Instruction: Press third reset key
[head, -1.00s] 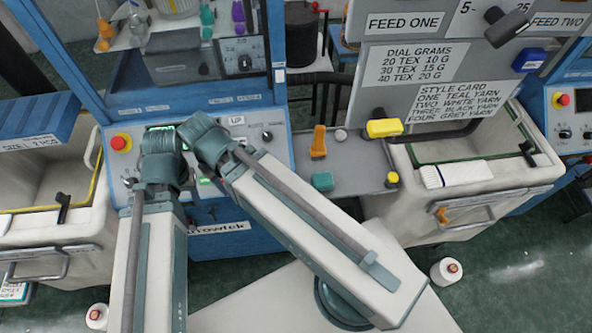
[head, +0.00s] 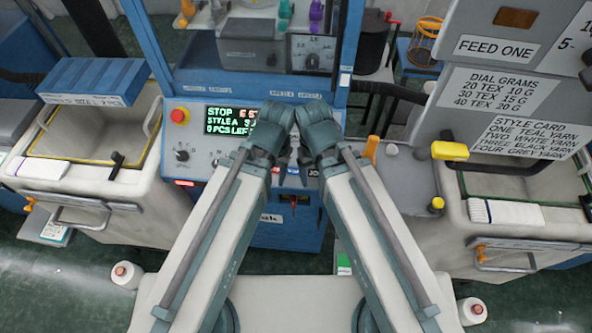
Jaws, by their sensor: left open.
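The blue machine's control panel (head: 200,160) is straight ahead. Its dark display (head: 230,122) reads "STOP", "STYLE A" and "0 PCS LEFT" in green, its right end covered by my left arm. A red mushroom button (head: 180,116) and a black dial (head: 182,155) are on its left part. I cannot pick out a reset key; my wrists hide the panel's middle. My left gripper (head: 281,160) is open and appears empty, pointing at the panel's lower middle; contact cannot be told. My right gripper (head: 304,158) is close beside it, mostly hidden behind its wrist.
A grey side table with an orange cone-like piece (head: 371,148) and yellow block (head: 449,151) is at right. Cream bins (head: 110,215) flank the machine. White bottle-like items (head: 127,274) stand on the floor near my base. A blue upright (head: 352,50) rises behind my wrists.

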